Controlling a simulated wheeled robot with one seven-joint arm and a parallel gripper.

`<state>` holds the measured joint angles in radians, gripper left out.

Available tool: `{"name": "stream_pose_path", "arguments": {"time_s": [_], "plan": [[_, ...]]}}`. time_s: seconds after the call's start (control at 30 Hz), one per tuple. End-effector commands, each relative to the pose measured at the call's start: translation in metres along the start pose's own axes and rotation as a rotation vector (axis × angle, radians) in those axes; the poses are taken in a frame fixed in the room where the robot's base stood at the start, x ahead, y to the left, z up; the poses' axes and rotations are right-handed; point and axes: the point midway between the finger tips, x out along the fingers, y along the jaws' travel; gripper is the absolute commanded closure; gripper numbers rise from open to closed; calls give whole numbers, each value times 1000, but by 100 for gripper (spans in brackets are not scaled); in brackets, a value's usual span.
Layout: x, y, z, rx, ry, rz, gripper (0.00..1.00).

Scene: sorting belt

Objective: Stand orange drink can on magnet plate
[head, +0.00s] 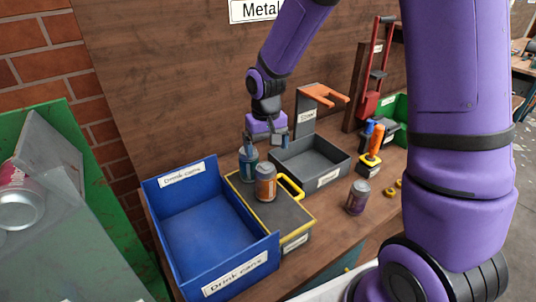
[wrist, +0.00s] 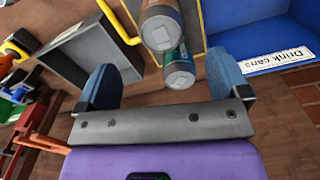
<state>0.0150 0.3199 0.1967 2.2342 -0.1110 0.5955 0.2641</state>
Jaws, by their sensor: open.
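The orange drink can (head: 265,184) stands upright on the magnet plate (head: 290,218), a dark slab with yellow edges and a yellow handle. A teal can (head: 248,164) stands just behind it, near the plate's back edge. My gripper (head: 266,140) is open above and behind the cans, with nothing held. In the wrist view, the gripper (wrist: 163,82) has its blue fingers wide apart. The teal can (wrist: 178,67) shows in the gap between them, beyond the fingertips, with the orange can (wrist: 160,22) farther off. The cans partly hide the plate (wrist: 191,14).
A blue drink-cans bin (head: 205,235) is left of the plate. A grey tray (head: 310,165) is behind right. A purple can (head: 357,197) stands on the table at right. An orange-handled tool (head: 374,140) and a red press (head: 375,85) stand farther back.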

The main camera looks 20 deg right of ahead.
Motion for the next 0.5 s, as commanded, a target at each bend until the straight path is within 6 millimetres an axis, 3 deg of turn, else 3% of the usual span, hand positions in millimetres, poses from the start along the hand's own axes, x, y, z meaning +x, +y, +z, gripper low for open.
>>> {"name": "stream_pose_path", "arguments": {"time_s": [0.27, 0.37, 0.5], "plan": [[-14, 2, 3, 0, 13, 4, 6], [-35, 8, 11, -2, 40, 11, 6], [-77, 19, 31, 0, 96, 24, 6]]}}
